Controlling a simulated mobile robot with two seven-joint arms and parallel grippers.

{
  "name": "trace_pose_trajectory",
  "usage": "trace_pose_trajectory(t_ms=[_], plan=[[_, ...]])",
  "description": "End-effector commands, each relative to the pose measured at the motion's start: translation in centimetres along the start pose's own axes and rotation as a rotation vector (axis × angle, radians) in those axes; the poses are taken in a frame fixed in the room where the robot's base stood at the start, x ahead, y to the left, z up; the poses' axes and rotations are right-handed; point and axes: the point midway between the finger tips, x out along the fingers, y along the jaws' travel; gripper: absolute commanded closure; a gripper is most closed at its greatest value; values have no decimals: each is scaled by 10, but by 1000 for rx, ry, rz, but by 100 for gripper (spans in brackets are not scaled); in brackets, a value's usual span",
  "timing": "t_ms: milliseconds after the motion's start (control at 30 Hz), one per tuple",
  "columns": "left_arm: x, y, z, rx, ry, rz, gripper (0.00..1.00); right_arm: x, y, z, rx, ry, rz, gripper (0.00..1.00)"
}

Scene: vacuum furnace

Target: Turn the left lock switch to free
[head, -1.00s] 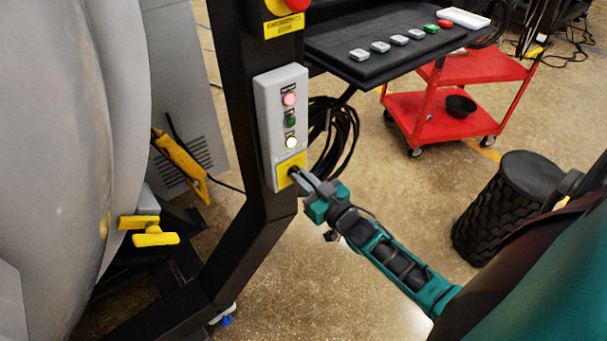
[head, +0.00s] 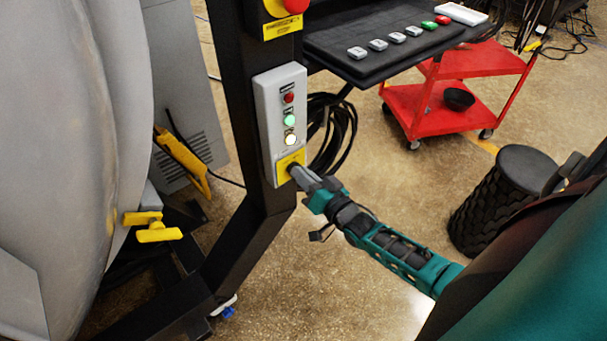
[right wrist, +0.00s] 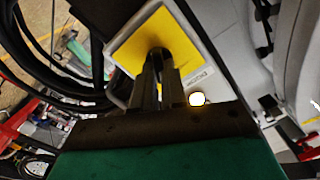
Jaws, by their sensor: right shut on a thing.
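The grey control box (head: 266,108) is fixed to the black post. It carries a red lamp (head: 289,98) that looks dark, a lit green lamp (head: 290,119) and a lit white-yellow lamp (head: 290,138). The lock switch sits on the yellow plate (head: 284,162) at the box's bottom; the plate also shows in the right wrist view (right wrist: 183,45). My right gripper (head: 297,172) is shut on the dark switch knob (right wrist: 158,55), its fingers largely hiding it. My left gripper is not in view.
The large grey furnace door (head: 60,150) with a yellow handle (head: 152,228) stands at the left. A black panel (head: 370,65) with several buttons juts out above my right arm. Black cables (head: 340,135) hang behind the post. A red cart (head: 440,105) and black bin (head: 490,205) stand right.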

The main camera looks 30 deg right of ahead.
Motion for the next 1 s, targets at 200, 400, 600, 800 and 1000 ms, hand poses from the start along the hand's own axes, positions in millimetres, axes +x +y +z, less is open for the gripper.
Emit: trace_pose_trajectory(t_ms=[200, 400, 600, 800, 1000], plan=[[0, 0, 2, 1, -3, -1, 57, -1, 1, 1, 11, -2, 2, 100], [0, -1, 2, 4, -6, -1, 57, 0, 0, 1, 11, -2, 2, 100], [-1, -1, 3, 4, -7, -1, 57, 0, 0, 1, 9, -1, 2, 69], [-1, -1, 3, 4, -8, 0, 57, 0, 0, 0, 8, -1, 1, 63], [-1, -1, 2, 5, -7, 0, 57, -5, 0, 0, 8, -1, 1, 63]])
